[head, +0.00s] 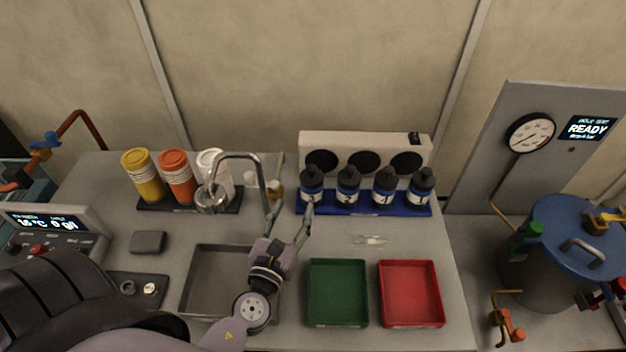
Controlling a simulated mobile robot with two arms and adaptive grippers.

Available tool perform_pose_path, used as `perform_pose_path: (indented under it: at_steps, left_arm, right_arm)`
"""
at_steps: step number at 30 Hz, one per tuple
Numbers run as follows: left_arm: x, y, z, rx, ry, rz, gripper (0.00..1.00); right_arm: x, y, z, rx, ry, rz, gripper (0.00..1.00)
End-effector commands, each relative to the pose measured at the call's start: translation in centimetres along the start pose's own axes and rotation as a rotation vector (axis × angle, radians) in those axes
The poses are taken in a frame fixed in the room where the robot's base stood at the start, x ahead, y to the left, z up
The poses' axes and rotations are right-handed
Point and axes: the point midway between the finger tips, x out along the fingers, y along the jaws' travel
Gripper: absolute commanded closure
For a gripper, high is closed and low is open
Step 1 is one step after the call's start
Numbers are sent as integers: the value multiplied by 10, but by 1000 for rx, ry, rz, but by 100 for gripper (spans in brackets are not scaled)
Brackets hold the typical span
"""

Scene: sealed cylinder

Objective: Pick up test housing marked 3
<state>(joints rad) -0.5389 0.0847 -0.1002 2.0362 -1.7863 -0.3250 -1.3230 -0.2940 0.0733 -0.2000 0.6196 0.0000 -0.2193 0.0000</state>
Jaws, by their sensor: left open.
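Several black bottle-like housings with white and blue label bands stand upright in a row in a blue rack (368,210): the leftmost housing (311,184), the second housing (348,186), the third housing (384,187) and the rightmost housing (421,187). Their numerals are too small for me to tell surely which is marked 3. My left gripper (290,208) is open and empty, its fingers pointing toward the back of the bench. Its right finger is just in front of the leftmost housing and overlaps its lower part in view; I cannot tell whether they touch. My right gripper is not in view.
Behind the rack is a white unit (364,146) with dark round openings. A metal tap (240,156) stands close left of the gripper. A grey sink (212,280), green tray (337,292) and red tray (411,292) lie in front. A clear small item (370,240) lies before the rack.

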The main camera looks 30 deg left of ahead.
Motion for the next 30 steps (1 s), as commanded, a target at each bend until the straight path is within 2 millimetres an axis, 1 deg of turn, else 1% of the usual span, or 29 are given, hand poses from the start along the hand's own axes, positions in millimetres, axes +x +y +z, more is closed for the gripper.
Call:
perform_pose_path:
  at_steps: [1,3,6,8,12,15,17,20,24,27,30]
  left_arm:
    - [14,0,6,0,-4,3,52]
    - [30,0,7,-2,-4,1,52]
    - [51,0,5,-1,-4,2,52]
    - [62,0,4,-2,-3,1,52]
    - [79,0,2,-2,-1,0,52]
    - [84,0,1,-2,0,0,52]
    - [88,0,2,-2,-2,1,52]
    - [101,0,3,0,-3,1,52]
    - [124,0,2,0,-2,1,52]
    - [136,0,1,-1,-1,0,52]
    - [141,0,1,-1,0,0,52]
  right_arm:
    - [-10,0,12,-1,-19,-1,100]
    - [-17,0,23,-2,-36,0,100]
    - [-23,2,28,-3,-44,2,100]
    - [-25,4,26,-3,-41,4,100]
    - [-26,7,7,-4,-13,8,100]
    - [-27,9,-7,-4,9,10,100]
    - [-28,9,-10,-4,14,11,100]
    - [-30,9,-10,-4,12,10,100]
    - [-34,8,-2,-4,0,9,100]
    - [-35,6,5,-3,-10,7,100]
    - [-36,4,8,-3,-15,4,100]
